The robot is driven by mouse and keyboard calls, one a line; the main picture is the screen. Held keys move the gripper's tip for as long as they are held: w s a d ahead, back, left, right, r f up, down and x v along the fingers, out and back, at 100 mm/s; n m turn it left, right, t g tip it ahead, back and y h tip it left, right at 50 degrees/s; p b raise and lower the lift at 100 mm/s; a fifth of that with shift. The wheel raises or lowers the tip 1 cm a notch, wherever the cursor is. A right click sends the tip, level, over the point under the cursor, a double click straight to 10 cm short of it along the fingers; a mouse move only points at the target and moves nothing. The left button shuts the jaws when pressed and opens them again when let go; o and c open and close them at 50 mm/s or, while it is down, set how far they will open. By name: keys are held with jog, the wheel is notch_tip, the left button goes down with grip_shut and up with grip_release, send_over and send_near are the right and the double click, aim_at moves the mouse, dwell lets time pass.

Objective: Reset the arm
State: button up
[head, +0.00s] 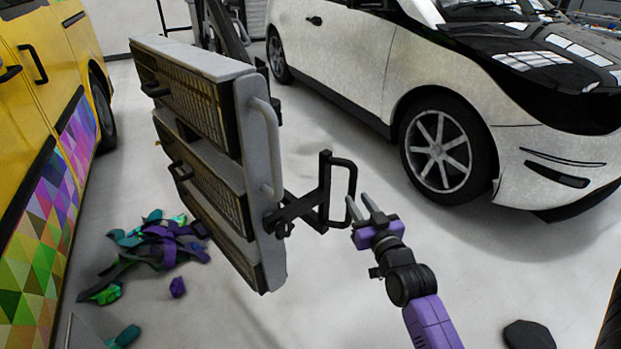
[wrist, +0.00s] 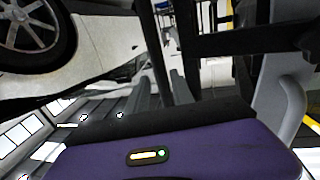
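My gripper (head: 360,203), purple with two grey fingers, is at the centre right of the head view. My purple forearm reaches in from the bottom of the head view.
A white car (head: 390,60) stands behind and to the right. A yellow van (head: 40,40) with a colourful wrap is at the left. Vinyl scraps (head: 160,245) lie on the floor left of the cart. Grey floor is open right of my arm, with a dark object (head: 530,335) at the bottom.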

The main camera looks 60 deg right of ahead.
jog(key=r, duration=0.2)
jog(key=shift+w+a+r+t+h, duration=0.1)
jog(key=shift+a+r+t+h, duration=0.1)
jog(key=shift+r+t+h, duration=0.1)
jog(key=s+a+n+t+y, duration=0.35)
jog(key=a+n+y, duration=0.2)
jog(key=a, duration=1.55)
jog(key=s+a+f+n+g+y, duration=0.25)
jog(key=s+a+y, duration=0.45)
jog(key=s+a, duration=0.9)
notch_tip(320, 180, up, 19)
jog(key=w+a+p, duration=0.1)
jog(key=a+p, duration=0.1)
jog(key=p, duration=1.7)
jog(key=shift+p, duration=0.3)
jog(key=shift+r, duration=0.1)
